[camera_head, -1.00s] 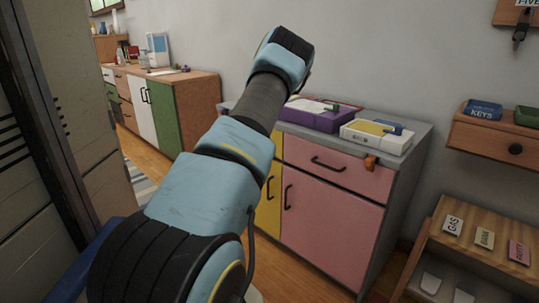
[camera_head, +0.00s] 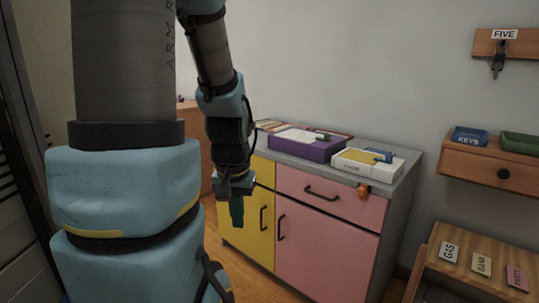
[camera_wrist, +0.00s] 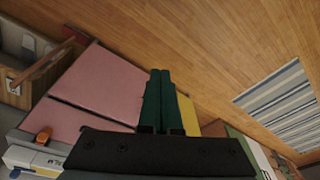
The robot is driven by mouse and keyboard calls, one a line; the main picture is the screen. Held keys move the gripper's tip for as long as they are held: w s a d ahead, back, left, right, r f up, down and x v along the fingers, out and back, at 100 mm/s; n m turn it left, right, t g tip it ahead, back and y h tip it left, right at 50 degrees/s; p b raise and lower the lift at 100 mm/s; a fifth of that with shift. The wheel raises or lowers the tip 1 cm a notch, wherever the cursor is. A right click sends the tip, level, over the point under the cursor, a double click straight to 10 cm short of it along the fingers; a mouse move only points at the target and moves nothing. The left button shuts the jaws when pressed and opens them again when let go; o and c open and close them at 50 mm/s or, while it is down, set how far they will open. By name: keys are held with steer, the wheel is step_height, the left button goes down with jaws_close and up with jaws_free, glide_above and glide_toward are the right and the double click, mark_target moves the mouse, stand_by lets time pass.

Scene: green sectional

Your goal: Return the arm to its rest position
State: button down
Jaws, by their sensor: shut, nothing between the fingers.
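My gripper (camera_head: 236,212) hangs pointing down from my bent arm in the head view, in front of the yellow door of the cabinet (camera_head: 328,245). Its green fingers (camera_wrist: 157,100) are together and empty in the wrist view. My blue and grey arm fills the left part of the head view, with the upper link upright and the forearm coming down to the gripper. The gripper appears apart from the cabinet, but the exact gap cannot be told.
On the cabinet top are a purple box (camera_head: 304,149) and a white and yellow box (camera_head: 367,163). A wall shelf (camera_head: 490,165) and a wooden rack (camera_head: 475,265) stand at right. The wrist view shows open wooden floor (camera_wrist: 220,50) and a striped rug (camera_wrist: 278,103).

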step_height(320, 180, up, 14)
steer(key=s+p, duration=0.2)
steer(key=p, duration=1.2)
steer(key=shift+d+n, duration=0.25)
steer(key=shift+n, duration=0.15)
